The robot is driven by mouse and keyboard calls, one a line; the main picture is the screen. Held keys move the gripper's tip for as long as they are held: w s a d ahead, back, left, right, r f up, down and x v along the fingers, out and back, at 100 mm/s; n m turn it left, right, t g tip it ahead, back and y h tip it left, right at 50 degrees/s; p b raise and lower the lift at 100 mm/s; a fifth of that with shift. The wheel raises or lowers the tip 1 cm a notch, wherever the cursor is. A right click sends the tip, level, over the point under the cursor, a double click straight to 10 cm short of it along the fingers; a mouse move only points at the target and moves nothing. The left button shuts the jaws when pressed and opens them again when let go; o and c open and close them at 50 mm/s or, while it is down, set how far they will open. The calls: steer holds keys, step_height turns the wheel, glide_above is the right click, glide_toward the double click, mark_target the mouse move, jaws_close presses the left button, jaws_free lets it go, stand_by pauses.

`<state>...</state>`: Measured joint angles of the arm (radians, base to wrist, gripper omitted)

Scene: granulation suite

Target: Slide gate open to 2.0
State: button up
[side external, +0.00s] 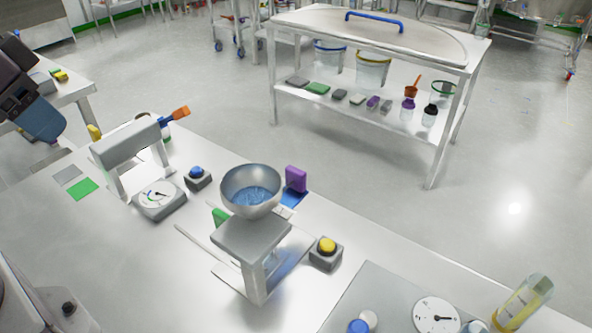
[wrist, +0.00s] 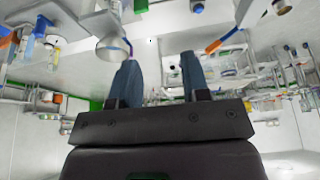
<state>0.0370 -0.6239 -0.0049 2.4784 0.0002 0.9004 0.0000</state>
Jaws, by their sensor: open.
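A metal hopper bowl (side external: 252,190) with a blue inside sits above a grey block stand (side external: 252,243) in the middle of the bench. A flat blue strip (side external: 294,198) with a pale plate beside it shows at the bowl's right, near an upright purple block (side external: 295,179). Which part is the slide gate, and its setting, I cannot tell. My gripper (side external: 38,122) is at the far left, raised and well away from the hopper. In the wrist view my gripper (wrist: 158,60) has its two blue fingers apart with nothing between them.
A grey bridge-shaped stand (side external: 126,146) with an orange-tipped blue handle (side external: 180,114), a dial (side external: 158,197), a blue button (side external: 197,176) and a yellow button (side external: 327,246) stand around the hopper. A yellow cylinder (side external: 522,303) is at the right.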

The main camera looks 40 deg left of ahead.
steer(key=w+d+f+m+g, duration=0.1)
steer(key=w+d+m+g, duration=0.15)
steer(key=w, duration=0.45)
steer(key=w+d+f+m+g, duration=0.1)
steer(key=w+d+f+m, duration=0.1)
steer(key=w+d, duration=0.35)
steer(key=m, duration=1.3)
glide_toward(296, 170)
steer(key=shift+g, duration=0.45)
steer(key=f, duration=1.1)
steer(key=shift+w, duration=0.4)
